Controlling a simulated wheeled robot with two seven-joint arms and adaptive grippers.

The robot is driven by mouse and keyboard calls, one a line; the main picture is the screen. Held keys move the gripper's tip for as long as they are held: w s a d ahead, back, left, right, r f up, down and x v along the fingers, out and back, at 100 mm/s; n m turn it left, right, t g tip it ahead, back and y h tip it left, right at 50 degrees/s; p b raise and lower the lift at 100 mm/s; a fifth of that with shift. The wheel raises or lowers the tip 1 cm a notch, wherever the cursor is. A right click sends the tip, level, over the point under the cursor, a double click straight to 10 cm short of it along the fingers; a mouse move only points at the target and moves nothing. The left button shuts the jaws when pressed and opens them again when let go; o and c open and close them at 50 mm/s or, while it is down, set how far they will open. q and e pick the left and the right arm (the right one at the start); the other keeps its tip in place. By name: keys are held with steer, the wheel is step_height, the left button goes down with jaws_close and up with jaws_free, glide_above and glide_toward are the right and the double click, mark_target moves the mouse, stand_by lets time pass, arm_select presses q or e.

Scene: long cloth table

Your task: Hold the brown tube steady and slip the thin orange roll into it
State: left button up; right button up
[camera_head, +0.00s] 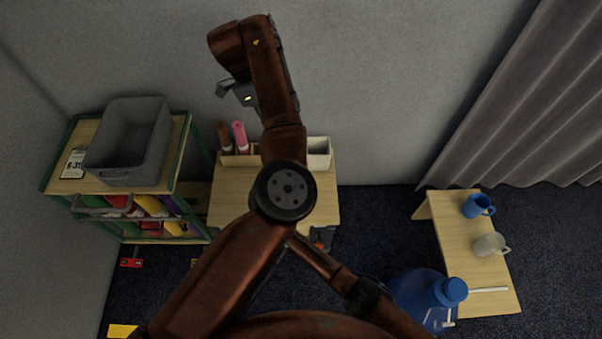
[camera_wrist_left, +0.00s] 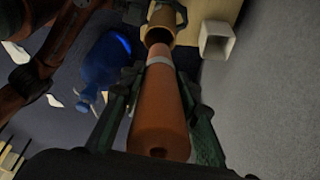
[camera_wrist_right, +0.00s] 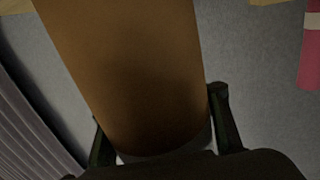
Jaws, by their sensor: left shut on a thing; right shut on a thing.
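In the left wrist view the thin orange roll (camera_wrist_left: 160,115), with a pale band near its far end, lies between the fingers of my left gripper (camera_wrist_left: 155,85), which is shut on it. Its far end points at the dark open mouth of the brown tube (camera_wrist_left: 161,17) and is very close to it; I cannot tell whether it has entered. My right gripper (camera_wrist_right: 165,135) is shut on the brown tube (camera_wrist_right: 130,70), which fills much of the right wrist view. In the head view my arms hide the roll and tube.
A holder with brown and pink rolls (camera_head: 239,137) and a white square container (camera_head: 318,153) stand on a wooden table (camera_head: 230,210). A grey bin (camera_head: 130,140) sits on a shelf at left. A blue jug (camera_head: 420,290) and two mugs (camera_head: 478,206) are at right.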

arm_select(q)
step_height(320, 180, down, 7)
arm_select(e)
steer(key=shift+c, duration=0.2)
arm_select(q)
steer(key=o, duration=0.7)
steer(key=shift+f, duration=0.1)
steer(key=o, duration=0.6)
arm_select(e)
steer(key=shift+c, duration=0.5)
jaws_close()
arm_select(q)
steer(key=v, duration=1.2)
arm_select(e)
steer(key=o, duration=1.8)
jaws_free()
